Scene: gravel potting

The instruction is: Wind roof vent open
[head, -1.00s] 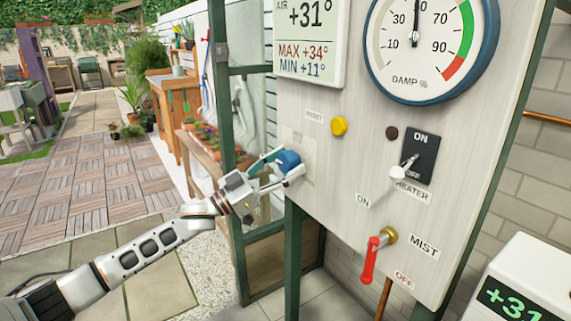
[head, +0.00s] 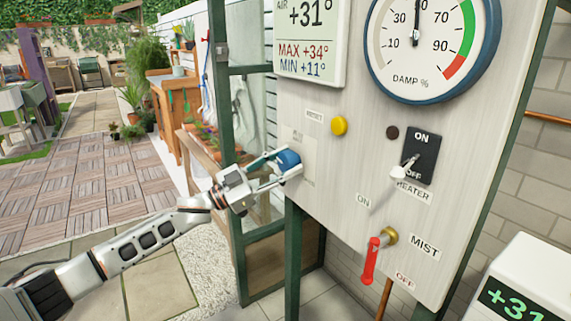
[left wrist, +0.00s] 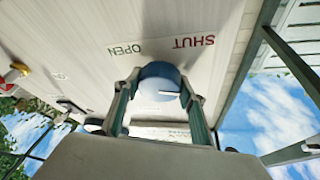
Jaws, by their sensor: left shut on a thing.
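A round blue knob (head: 288,160) sits on the left part of the pale wooden control board. My left gripper (head: 284,168) is shut on it, one finger on each side. In the left wrist view, the knob (left wrist: 159,84) is between the two fingers (left wrist: 158,95) and carries a short white mark. Red SHUT and dark OPEN lettering shows on the board beside the knob. The roof vent itself cannot be made out. My right gripper is not in view.
The board (head: 330,190) also carries a yellow button (head: 339,125), a black heater switch (head: 420,156), a red mist lever (head: 371,261) and a round damp dial (head: 430,45). A green post (head: 223,120) stands close left of the knob.

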